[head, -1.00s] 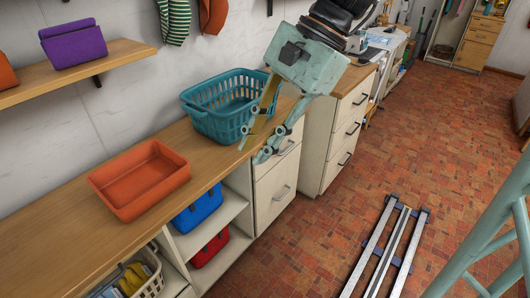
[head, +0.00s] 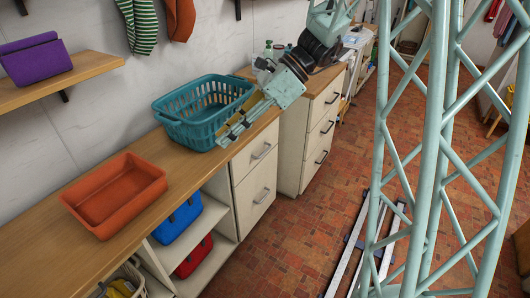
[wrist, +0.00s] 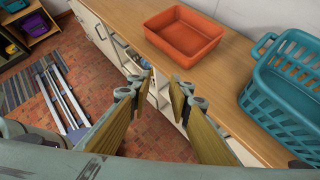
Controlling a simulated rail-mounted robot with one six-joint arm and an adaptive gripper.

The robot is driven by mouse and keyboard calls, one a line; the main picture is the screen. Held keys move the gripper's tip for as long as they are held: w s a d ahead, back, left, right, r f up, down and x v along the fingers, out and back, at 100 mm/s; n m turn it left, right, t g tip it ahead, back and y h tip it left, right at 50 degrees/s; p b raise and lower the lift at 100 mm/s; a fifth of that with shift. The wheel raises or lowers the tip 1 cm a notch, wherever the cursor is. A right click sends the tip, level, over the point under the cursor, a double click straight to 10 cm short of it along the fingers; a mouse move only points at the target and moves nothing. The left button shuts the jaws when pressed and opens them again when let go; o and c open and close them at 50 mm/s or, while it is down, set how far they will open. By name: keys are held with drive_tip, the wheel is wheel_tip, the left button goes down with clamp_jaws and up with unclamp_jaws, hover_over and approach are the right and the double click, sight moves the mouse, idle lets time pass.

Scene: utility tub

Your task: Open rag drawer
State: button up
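A cream drawer unit stands under the wooden counter, with an upper drawer (head: 253,153) and a lower drawer (head: 255,194), both shut, each with a dark bar handle. A farther cream unit (head: 318,130) holds several shut drawers. No label shows which one is the rag drawer. My gripper (head: 233,129) is at the counter's front edge, beside the teal basket and above the upper drawer, pointing down and left. In the wrist view my gripper (wrist: 168,82) has its fingers apart with nothing between them.
A teal basket (head: 187,128) and an orange tray (head: 115,192) stand on the counter (head: 60,240). Blue (head: 178,220) and red (head: 194,256) bins sit in open shelves left of the drawers. The brick floor (head: 285,245) before the drawers is clear.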

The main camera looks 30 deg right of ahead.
drive_tip(key=w+d+f+m+t+y, duration=0.2)
drive_tip(key=w+d+f+m+t, duration=0.1)
drive_tip(key=w+d+f+m, duration=0.55)
drive_tip(key=m+t+h+p, duration=0.2)
drive_tip(key=m+t+h, duration=0.2)
drive_tip(key=m+t, duration=0.9)
approach(265, 151)
drive_tip(key=d+r+m+g, duration=0.1)
drive_tip(key=s+d+r+m+g, duration=0.1)
drive_tip(key=m, duration=0.1)
drive_tip(key=s+d+r+m+g, duration=0.1)
drive_tip(key=g, duration=0.1)
drive_tip(key=shift+d+r, duration=0.1)
drive_tip(key=shift+d, duration=0.05)
drive_tip(key=shift+w, duration=0.1)
drive_tip(key=shift+a+b+x, duration=0.15)
drive_tip(key=shift+b+x, duration=0.6)
drive_tip(key=shift+x, duration=2.65)
drive_tip(key=shift+a+b+x, duration=0.1)
drive_tip(key=shift+b+x, duration=0.6)
drive_tip(key=shift+x, duration=2.7)
clamp_jaws()
